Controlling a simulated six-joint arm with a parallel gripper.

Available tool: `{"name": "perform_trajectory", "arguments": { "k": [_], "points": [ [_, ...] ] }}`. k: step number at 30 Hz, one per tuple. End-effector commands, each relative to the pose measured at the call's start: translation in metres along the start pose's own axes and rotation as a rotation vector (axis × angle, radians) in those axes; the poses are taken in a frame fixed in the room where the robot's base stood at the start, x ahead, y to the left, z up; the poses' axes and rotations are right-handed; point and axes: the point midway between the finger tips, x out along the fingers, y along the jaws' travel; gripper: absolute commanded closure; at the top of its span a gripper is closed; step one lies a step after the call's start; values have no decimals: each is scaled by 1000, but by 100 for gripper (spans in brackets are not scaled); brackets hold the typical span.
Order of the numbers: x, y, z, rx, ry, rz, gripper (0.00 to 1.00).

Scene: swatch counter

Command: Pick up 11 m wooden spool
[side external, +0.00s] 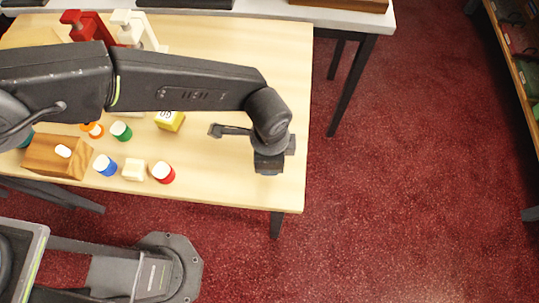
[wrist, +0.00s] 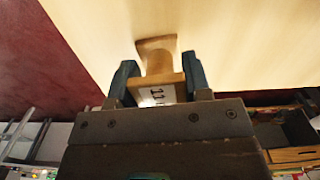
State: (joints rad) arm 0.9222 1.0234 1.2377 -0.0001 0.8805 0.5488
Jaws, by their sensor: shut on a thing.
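The wooden spool (wrist: 157,60) is in the wrist view, with a flared wooden end and a pale label reading "11"; the rest of the label is cut off. My gripper (wrist: 160,75) has one dark finger on each side of it and is shut on it. In the side external view my gripper (side external: 268,165) points down over the right end of the light wooden table (side external: 230,185). The spool is hidden there behind the gripper. I cannot tell whether it touches the table.
Red (side external: 88,25) and white (side external: 135,28) clamp-like pieces stand behind my arm. The table's right edge is close.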

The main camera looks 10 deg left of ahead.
Motion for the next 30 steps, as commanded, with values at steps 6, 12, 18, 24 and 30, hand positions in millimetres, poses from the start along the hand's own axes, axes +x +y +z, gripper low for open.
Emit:
{"name": "perform_trajectory", "arguments": {
  "k": [6,12,18,24,30],
  "points": [
    [0,0,0,0,0,0,79],
    [-1,0,0,0,1,0,79],
    [-14,0,0,0,2,-1,79],
    [-48,-6,7,-4,1,-1,79],
    [-75,-31,47,-5,2,-2,79]
  ]
}}
